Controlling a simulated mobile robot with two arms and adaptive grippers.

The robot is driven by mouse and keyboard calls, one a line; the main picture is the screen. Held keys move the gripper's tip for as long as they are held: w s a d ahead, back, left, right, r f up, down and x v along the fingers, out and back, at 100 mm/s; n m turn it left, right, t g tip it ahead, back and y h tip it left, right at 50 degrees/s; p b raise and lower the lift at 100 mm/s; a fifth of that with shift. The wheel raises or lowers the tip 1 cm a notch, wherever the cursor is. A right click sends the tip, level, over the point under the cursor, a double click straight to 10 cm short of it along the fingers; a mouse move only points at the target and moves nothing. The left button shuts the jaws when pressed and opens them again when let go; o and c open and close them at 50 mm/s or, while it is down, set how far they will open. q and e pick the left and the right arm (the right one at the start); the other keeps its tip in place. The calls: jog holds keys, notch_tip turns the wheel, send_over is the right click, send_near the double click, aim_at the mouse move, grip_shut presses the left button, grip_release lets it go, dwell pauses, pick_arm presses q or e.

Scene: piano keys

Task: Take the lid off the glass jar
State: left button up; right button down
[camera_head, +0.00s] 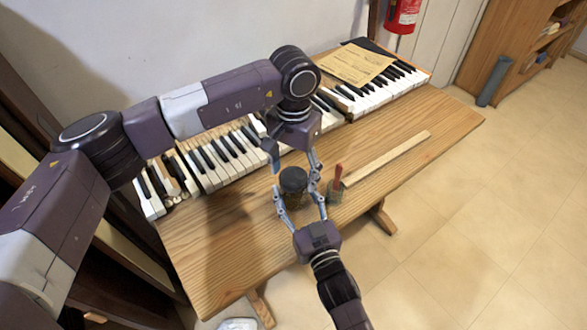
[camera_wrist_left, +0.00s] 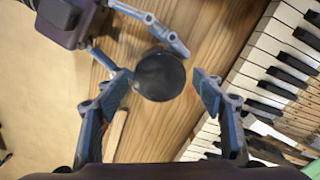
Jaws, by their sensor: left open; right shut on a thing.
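The glass jar (camera_head: 294,199) stands upright on the wooden table, its body partly hidden by gripper fingers. Its round black lid (camera_head: 293,178) is on top; in the left wrist view the lid (camera_wrist_left: 159,75) is seen from above. My right gripper (camera_head: 299,198) comes from the near side and is shut on the jar, one finger on each side. My left gripper (camera_head: 293,168) is open above the jar. In the left wrist view its fingers stand on either side of the lid, with a gap to the right finger.
A small glass with a red-handled tool (camera_head: 336,182) stands close right of the jar. A wooden strip (camera_head: 388,158) lies to the right. Piano keys (camera_head: 225,160) run along the back, with papers (camera_head: 354,64) at the far end. The table's front left is clear.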

pick_arm(q)
jog(key=c, duration=1.2)
jog(key=n, duration=1.3)
jog(key=shift+n, duration=0.4)
jog(key=n, duration=0.8)
jog(key=shift+r, duration=0.1)
jog(key=n, duration=3.1)
jog(key=shift+r+n, duration=0.1)
jog(key=shift+n, duration=0.3)
jog(key=shift+w+r, duration=0.1)
jog(key=shift+r, duration=0.05)
jog(key=shift+r, duration=0.95)
